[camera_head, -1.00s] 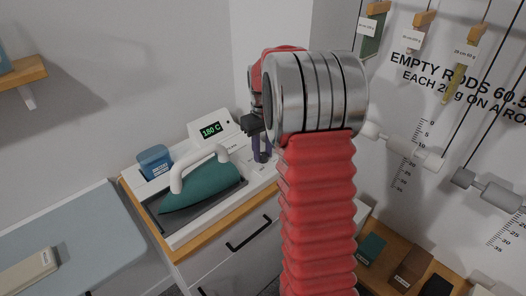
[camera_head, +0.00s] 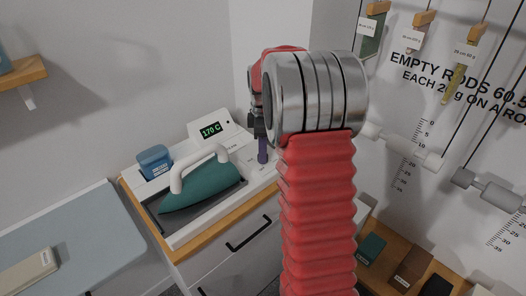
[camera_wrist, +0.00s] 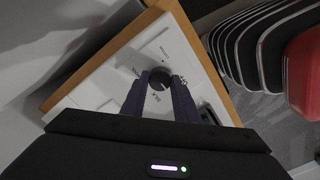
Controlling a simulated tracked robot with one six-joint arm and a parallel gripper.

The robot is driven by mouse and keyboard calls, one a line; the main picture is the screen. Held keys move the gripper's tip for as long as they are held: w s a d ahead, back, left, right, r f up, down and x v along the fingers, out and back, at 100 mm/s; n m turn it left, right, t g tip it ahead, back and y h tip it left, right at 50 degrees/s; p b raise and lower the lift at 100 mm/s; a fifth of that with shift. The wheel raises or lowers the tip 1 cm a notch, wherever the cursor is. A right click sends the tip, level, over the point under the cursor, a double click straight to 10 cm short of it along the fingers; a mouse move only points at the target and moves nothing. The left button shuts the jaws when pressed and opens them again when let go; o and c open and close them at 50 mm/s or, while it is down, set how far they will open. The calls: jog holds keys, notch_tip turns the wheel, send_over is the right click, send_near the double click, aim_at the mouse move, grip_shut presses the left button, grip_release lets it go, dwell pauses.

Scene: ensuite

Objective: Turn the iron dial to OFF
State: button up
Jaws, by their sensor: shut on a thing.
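The iron station (camera_head: 215,120) is a white unit on the cabinet. Its display (camera_head: 211,130) reads 170 C. The teal iron (camera_head: 205,185) with a white handle lies in its dark recess. My gripper (camera_wrist: 160,86) is shut on the dial. In the head view my gripper (camera_head: 262,152) points down at the panel's right end, and the dial is hidden there.
A blue box (camera_head: 155,161) stands at the unit's left end. A grey-blue board (camera_head: 85,245) with a beige block (camera_head: 28,270) is at lower left. Hanging rods (camera_head: 400,142) are on the right wall. Small blocks lie on the wooden shelf (camera_head: 385,268) below.

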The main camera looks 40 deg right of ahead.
jog(key=n, duration=0.4)
jog(key=shift+w+r+n, duration=0.1)
jog(key=shift+w+n, duration=0.05)
jog(key=shift+n, duration=0.15)
jog(key=n, duration=0.4)
dwell(0.3)
jog(key=o, duration=1.1)
jog(key=shift+c, duration=0.2)
notch_tip(320, 180, up, 14)
jog(key=shift+f, duration=0.2)
